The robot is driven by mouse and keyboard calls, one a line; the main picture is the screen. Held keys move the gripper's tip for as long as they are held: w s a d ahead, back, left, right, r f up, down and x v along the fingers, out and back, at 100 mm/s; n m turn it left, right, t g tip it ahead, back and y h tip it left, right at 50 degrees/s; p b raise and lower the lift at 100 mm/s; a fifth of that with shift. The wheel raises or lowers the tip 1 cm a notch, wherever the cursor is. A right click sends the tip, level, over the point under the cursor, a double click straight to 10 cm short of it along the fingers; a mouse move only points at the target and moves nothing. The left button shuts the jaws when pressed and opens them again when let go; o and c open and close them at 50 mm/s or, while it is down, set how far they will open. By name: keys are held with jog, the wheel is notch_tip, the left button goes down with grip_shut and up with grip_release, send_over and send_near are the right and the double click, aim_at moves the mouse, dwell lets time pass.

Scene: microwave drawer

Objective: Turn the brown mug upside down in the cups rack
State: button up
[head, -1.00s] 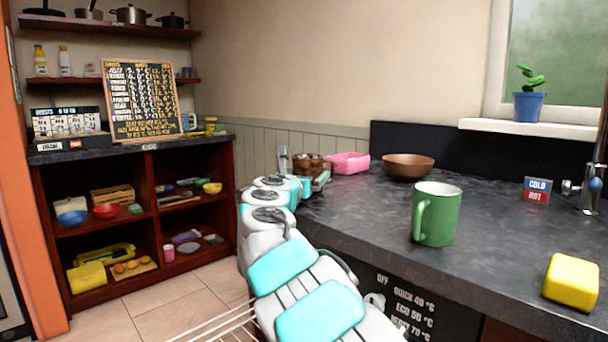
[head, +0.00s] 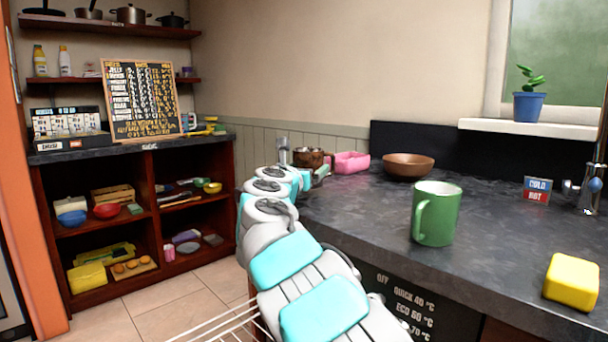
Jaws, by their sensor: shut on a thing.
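A small brown mug (head: 309,157) shows at the far left part of the dark counter, just beyond the end of my arm. My gripper (head: 319,172) is small and partly hidden behind my own arm links, right at the mug. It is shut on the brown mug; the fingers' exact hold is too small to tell. White wires of a rack (head: 222,322) show at the bottom, left of my arm and below the counter. Most of this rack is hidden or out of view, and I cannot tell whether it is the cups rack.
A pink container (head: 351,162) and a brown bowl (head: 408,166) stand on the counter (head: 350,215) right of the mug. A green mug (head: 436,215) and a yellow sponge-like block (head: 572,281) are nearer. The counter between them is clear. An open shelf (head: 150,225) stands at left.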

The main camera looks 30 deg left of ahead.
aim_at(307, 150)
jog(key=shift+s+a+r, duration=0.1)
jog(key=shift+r, duration=4.1)
jog(key=m, duration=0.4)
jog(key=shift+f, duration=0.1)
jog(key=shift+m, duration=0.9)
jog(key=m, duration=0.2)
jog(key=shift+m, duration=0.3)
jog(key=m, duration=0.3)
jog(key=shift+m, duration=0.3)
